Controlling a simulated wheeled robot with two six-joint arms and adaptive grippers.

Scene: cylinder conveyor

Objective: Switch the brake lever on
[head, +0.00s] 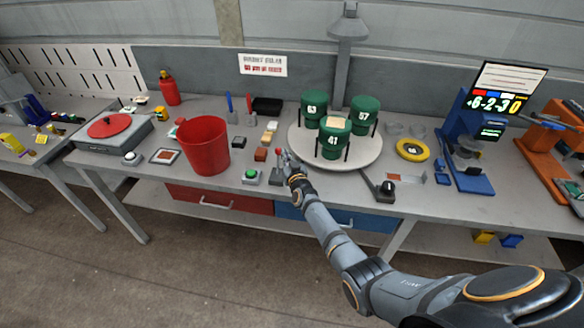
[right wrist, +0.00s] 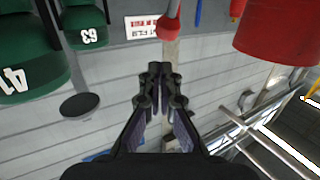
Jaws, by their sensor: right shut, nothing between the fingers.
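A small lever with a red grip (head: 280,153) stands near the front of the table, left of the round grey turntable; I take it for the brake lever. Its red grip (right wrist: 168,24) and grey stem show close up at the top of the right wrist view. My right gripper (head: 286,163) is at the lever and partly hides it. In the right wrist view my right gripper (right wrist: 160,76) is shut and empty, its tips just below the red grip. I cannot tell whether they touch it. My left gripper is out of view.
Green numbered cylinders (head: 334,140) stand on the turntable (head: 372,148) beside my right gripper. A red bucket (head: 204,146) and a green button (head: 251,175) are to the left. A black-knobbed control (head: 387,188) is at the front right. Small blocks lie behind the gripper.

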